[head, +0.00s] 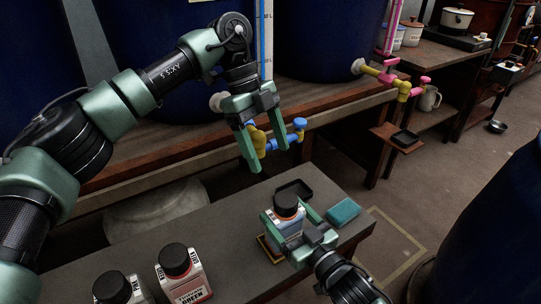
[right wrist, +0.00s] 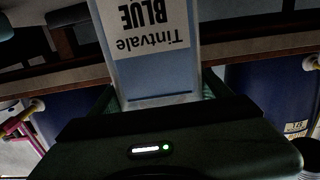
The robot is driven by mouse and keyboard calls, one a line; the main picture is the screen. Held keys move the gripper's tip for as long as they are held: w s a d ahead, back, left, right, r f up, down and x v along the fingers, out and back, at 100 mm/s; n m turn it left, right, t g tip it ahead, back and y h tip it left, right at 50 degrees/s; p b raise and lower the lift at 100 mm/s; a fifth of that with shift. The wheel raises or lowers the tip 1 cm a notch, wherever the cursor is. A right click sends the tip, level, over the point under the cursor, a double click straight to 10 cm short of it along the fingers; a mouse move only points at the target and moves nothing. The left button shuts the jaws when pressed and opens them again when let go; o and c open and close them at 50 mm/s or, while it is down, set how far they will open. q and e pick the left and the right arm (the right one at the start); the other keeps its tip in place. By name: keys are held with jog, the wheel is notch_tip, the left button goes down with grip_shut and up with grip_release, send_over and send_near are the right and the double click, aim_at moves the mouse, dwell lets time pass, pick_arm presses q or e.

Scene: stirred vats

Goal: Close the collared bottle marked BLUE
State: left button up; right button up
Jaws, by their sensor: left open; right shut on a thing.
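The bottle marked BLUE (right wrist: 150,50) shows its white label upside down in the right wrist view. In the head view the same bottle (head: 284,226) is pale, and a black cap (head: 286,205) sits at its top. How tightly the cap sits, I cannot tell. My right gripper (head: 287,223) is shut on the bottle's body from the right. My left gripper (head: 267,158) is open and empty, pointing down, above and behind the bottle. It appears in front of a blue and yellow tap (head: 277,140).
On the grey bench (head: 225,232) stand a bottle marked GREEN (head: 183,277) and another black-capped bottle (head: 118,288). A black dish (head: 294,189) lies behind the held bottle, and a teal block (head: 343,211) to its right. A yellow-edged square (head: 266,247) is beside the bottle.

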jog(key=o, duration=2.1)
jog(key=p+v, duration=0.2)
jog(key=v, duration=0.5)
jog(key=shift+s+d, duration=0.25)
jog(key=shift+s, duration=0.05)
